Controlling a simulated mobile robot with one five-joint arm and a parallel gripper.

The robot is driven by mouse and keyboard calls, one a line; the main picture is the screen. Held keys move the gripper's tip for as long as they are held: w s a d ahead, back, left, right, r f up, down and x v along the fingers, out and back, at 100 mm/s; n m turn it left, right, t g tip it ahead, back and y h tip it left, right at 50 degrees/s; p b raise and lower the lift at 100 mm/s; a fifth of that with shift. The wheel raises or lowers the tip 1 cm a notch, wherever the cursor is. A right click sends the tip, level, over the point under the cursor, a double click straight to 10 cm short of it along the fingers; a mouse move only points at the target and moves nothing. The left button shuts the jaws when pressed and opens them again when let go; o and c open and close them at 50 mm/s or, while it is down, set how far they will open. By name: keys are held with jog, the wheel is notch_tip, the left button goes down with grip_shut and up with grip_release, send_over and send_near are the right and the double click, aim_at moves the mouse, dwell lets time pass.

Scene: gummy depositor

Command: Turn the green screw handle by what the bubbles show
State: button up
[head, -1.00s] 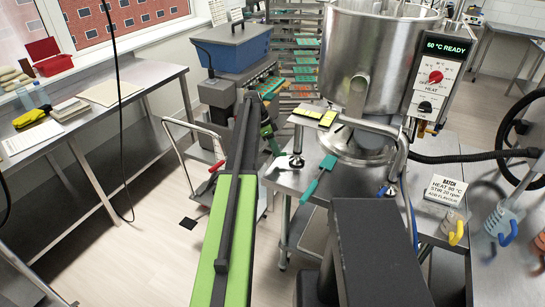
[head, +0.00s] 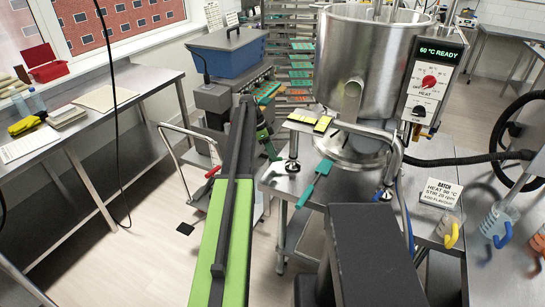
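A blue-green handle (head: 315,183), which I take for the green screw handle, slants out past the front edge of the steel table below the steel kettle (head: 366,55). A yellow level (head: 310,122) with two dark-marked windows lies on the frame in front of the kettle; its bubbles are too small to read. My gripper (head: 268,143) is at the far end of my green and black arm, left of the level and handle and apart from both. My arm partly hides it, and its fingers are too small to judge.
The kettle's frame stands on the steel table (head: 278,184) on feet, one with a blue part (head: 383,194). A batch sign (head: 441,193) stands at right. A trolley (head: 178,160) and a blue-topped machine (head: 228,52) are at left. Open floor (head: 125,255) lies at front left.

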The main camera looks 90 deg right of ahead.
jog(key=p+v, duration=1.4)
jog(key=v, duration=0.2)
jog(key=shift+w+r, duration=0.25)
jog(key=shift+r, duration=0.05)
